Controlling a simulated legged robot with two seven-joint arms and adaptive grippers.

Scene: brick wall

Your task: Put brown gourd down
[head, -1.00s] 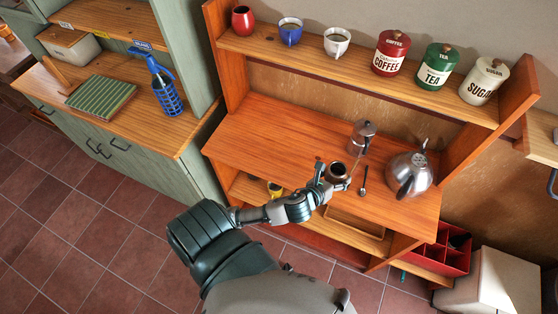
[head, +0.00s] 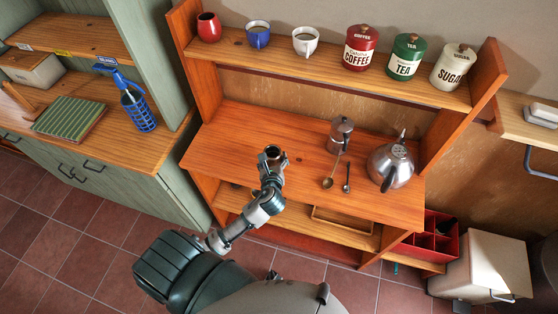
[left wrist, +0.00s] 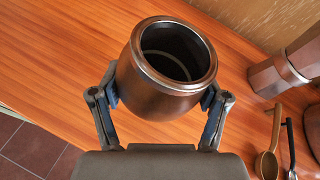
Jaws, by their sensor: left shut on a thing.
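The brown gourd (left wrist: 167,75) is a dark, round cup with a metal rim and an open top. My left gripper (left wrist: 165,98) is shut on it, one finger on each side. In the head view the gourd (head: 275,154) is at the end of my left arm, over the left-middle part of the orange wooden counter (head: 225,150). It is upright or slightly tilted. I cannot tell whether its base touches the wood, as its underside is hidden. My right gripper is not in view.
Right of the gourd stand a moka pot (head: 341,135), a gold spoon (head: 329,182), a dark spoon (head: 347,187) and a steel kettle (head: 390,165). Cups and canisters line the upper shelf (head: 330,73). The counter left of the gourd is clear.

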